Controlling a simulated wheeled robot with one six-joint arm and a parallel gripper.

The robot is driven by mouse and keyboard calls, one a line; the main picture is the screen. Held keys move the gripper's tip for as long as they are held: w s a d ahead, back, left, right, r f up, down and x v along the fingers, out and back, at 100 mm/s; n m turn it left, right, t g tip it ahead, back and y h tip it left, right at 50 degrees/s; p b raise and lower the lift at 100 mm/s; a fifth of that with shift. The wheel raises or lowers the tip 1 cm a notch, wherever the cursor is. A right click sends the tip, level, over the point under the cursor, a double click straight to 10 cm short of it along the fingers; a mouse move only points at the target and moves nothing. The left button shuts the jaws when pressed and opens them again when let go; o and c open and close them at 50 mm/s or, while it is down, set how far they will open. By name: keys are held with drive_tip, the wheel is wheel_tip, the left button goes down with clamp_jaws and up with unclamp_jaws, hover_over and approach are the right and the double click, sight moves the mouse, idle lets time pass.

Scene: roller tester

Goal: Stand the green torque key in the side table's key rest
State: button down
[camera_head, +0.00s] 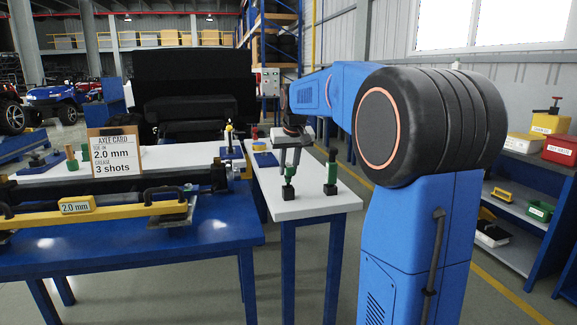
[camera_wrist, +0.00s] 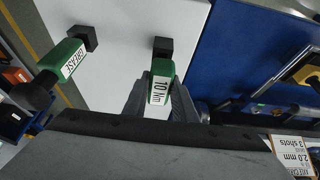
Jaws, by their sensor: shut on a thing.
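The green torque key, labelled 10 Nm, is between my gripper's fingers in the wrist view (camera_wrist: 160,88). In the head view its green part (camera_head: 289,174) shows below my gripper (camera_head: 289,160), over the white side table (camera_head: 310,205). A small dark block (camera_wrist: 163,46), seemingly the key rest, is at the key's far end. The key looks upright there; I cannot tell whether it is seated in the block or just above it. My gripper (camera_wrist: 162,103) is shut on the key. A green grease tool (camera_head: 331,172) stands to the right in a black block, also in the wrist view (camera_wrist: 64,60).
A blue workbench (camera_head: 200,240) with a yellow bar (camera_head: 110,211) and an axle card (camera_head: 114,154) stands left of the side table. A blue holder (camera_head: 265,159) is at the side table's far end. Shelves with bins (camera_head: 540,210) are at the right. The side table's front end is bare.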

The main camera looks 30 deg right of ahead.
drive_tip(key=shift+f, duration=0.6)
drive_tip(key=c, duration=1.4)
unclamp_jaws()
drive_tip(key=shift+f, duration=0.1)
drive_tip(key=v, duration=1.7)
drive_tip(key=s+a+f+n, duration=0.1)
drive_tip(key=s+a+f, duration=0.45)
drive_tip(key=s, duration=0.25)
drive_tip(key=s+a+f+n, duration=0.1)
drive_tip(key=s+a+f, duration=0.45)
drive_tip(key=s, duration=0.25)
drive_tip(key=shift+n+y, duration=0.6)
drive_tip(key=s+a+f, duration=0.2)
drive_tip(key=s+f, duration=0.3)
drive_tip(key=f, duration=0.1)
drive_tip(key=s+a+f, duration=0.1)
drive_tip(key=s+f, duration=0.5)
drive_tip(key=f, duration=0.1)
drive_tip(key=s+a+f, duration=0.2)
drive_tip(key=s+f, duration=0.3)
drive_tip(key=f, duration=0.1)
drive_tip(key=shift+s+a+f, duration=0.25)
drive_tip(key=shift+s+a, duration=0.1)
drive_tip(key=shift+s, duration=0.05)
